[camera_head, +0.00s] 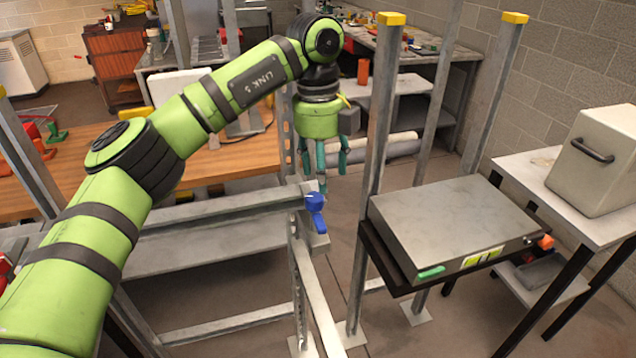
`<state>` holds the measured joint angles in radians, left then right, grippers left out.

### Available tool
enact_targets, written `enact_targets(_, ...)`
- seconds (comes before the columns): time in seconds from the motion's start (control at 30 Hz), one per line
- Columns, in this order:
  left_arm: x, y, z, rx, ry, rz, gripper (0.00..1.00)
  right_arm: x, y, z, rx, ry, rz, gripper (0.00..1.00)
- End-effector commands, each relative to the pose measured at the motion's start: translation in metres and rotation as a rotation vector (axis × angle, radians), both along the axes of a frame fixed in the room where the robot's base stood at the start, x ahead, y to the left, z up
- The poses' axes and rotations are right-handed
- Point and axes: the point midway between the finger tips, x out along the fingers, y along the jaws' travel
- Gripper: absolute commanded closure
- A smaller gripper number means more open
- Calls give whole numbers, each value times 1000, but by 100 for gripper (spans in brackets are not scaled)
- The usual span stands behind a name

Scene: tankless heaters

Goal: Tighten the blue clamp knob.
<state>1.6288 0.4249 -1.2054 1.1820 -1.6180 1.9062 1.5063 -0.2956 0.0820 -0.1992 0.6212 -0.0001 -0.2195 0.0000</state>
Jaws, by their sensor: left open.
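The blue clamp knob (316,212) sits on the end of a grey metal rail (225,207) in the middle of the head view. It has a round top and a short handle pointing down. My left gripper (323,168) hangs at the end of my green arm, above and slightly behind the knob in the picture. Its teal fingers point down and are open, with nothing between them. The fingers look apart from the knob, though the exact gap in depth is hard to tell. My right gripper does not show.
A metal box (455,225) with a green and an orange fitting lies on a black-framed stand to the right. Upright posts (376,130) with yellow caps stand close to my left gripper. A beige case (598,160) rests on a side table. A wooden bench (225,160) stands behind the rail.

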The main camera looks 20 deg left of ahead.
Motion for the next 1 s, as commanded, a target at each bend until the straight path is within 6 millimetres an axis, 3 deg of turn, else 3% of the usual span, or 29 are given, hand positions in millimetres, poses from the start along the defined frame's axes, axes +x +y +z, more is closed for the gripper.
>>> enact_targets(0.07, 0, 14, 8, 54, -3, 39, 42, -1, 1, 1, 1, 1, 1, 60)
enact_targets(0.17, -1, 20, 4, 75, 0, 55, 42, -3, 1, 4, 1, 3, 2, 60)
enact_targets(0.6, -1, 18, -53, 69, 0, 50, 42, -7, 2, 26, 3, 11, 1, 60)
enact_targets(0.93, -1, 18, -59, 69, -2, 49, 42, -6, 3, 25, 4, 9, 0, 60)
enact_targets(1.0, -1, 18, -59, 69, -2, 49, 70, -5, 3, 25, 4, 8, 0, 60)
